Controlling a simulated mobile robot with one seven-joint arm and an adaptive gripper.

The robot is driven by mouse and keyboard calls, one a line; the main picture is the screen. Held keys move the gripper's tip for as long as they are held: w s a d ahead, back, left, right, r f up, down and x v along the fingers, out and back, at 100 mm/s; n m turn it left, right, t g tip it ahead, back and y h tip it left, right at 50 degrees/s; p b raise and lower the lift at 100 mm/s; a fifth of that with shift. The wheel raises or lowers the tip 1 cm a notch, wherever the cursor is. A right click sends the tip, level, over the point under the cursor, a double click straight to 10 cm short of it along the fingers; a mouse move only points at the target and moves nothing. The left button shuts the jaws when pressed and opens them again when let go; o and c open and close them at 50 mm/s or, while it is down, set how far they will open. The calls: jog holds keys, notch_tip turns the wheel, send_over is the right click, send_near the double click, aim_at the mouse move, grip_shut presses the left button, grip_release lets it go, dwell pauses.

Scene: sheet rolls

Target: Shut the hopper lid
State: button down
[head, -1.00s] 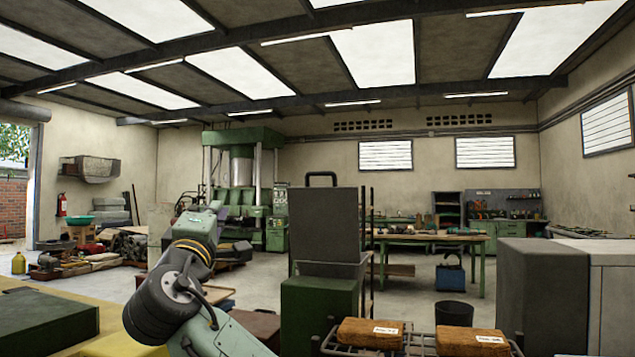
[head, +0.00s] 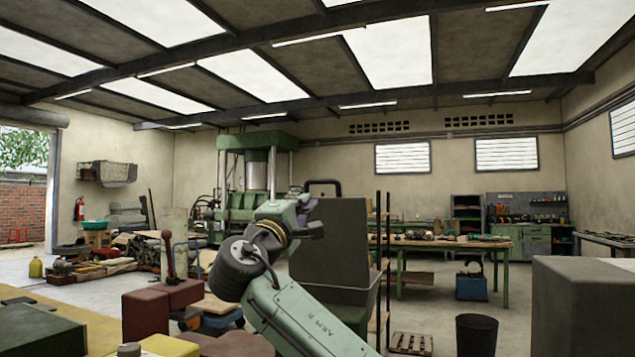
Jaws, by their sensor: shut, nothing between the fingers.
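The hopper lid appears to be the dark grey upright panel (head: 345,235) with a black loop handle (head: 324,184) on its top edge, in the middle of the head view. It stands raised, so the lid looks open. My gripper (head: 314,229) is shut and empty, in front of the panel's upper left part in the picture. I cannot tell whether it touches the panel.
A red block with a lever (head: 168,290) and a yellow block (head: 168,346) stand at the lower left. A grey cabinet (head: 585,305) is at the right. A black bin (head: 477,334) stands on the floor. A workbench (head: 450,245) is behind.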

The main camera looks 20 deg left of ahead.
aim_at(321, 183)
jog(key=p+x, duration=0.3)
jog(key=x, duration=0.4)
jog(key=shift+w+r, duration=0.25)
jog(key=shift+w, duration=0.05)
jog(key=shift+w+p, duration=0.35)
jog(key=shift+w, duration=0.1)
jog(key=shift+d, duration=0.15)
